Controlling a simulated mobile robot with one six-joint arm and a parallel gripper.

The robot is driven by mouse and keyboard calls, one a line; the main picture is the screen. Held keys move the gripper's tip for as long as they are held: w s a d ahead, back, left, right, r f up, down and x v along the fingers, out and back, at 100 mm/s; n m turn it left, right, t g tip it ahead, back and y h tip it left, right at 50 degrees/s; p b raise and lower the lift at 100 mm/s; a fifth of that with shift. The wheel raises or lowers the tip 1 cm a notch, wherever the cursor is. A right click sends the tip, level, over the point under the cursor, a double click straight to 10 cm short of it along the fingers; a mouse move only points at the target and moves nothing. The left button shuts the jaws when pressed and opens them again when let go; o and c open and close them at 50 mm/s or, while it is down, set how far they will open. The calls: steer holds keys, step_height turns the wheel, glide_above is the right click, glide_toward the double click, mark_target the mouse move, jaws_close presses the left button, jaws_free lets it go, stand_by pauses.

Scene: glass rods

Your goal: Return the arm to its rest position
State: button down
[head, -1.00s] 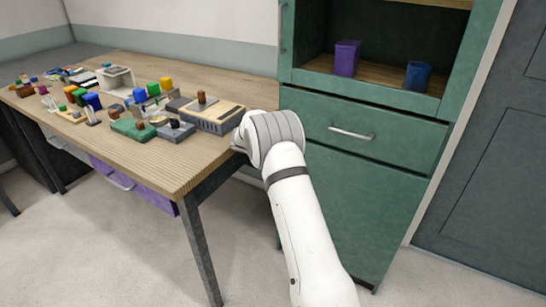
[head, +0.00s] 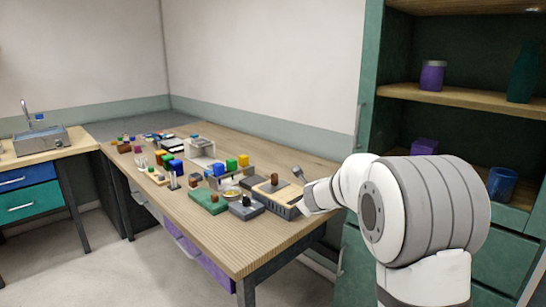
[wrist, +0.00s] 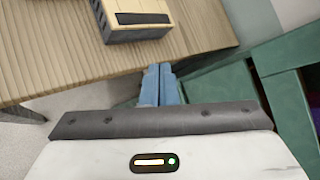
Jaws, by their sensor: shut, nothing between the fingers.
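My arm is raised at the right of the head view, in front of the green cabinet. My gripper (wrist: 158,72) is shut and empty in the wrist view, its two bluish fingers together just off the table's edge. In the head view the end of my arm points left toward the table, and the fingers cannot be made out clearly.
Several small blocks and devices crowd the table, among them a green box (head: 209,201). The green cabinet (head: 368,85) stands close on the right, with a purple jar (head: 432,76) and a blue cup (head: 502,184) on its shelves. A sink (head: 40,140) is far left. Floor is clear in front.

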steer(key=s+a+r+n+g+y+p, duration=0.1)
steer(key=s+a+r+n+g+y, duration=0.15)
steer(key=s+n, duration=0.6)
steer(key=s+a+r+n+g+y+p, duration=0.1)
steer(key=s+a+r+n+y+p, duration=0.15)
steer(key=s+n, duration=0.6)
steer(key=s+d+f+n+g+h, duration=0.1)
steer(key=s+d+n+g, duration=0.1)
steer(key=s, duration=0.6)
steer(key=s+d+f+n+g+h+p, duration=0.1)
steer(key=s+d+n, duration=0.1)
steer(key=s+n, duration=0.3)
steer(key=s+d+f+n+g+h, duration=0.1)
steer(key=s+n, duration=0.3)
steer(key=s, duration=0.8)
steer(key=shift+s+d+f+g+h+p, duration=0.25)
steer(key=shift+d+g+h, duration=0.25)
steer(key=shift+d+g, duration=0.4)
steer(key=shift+r, duration=0.1)
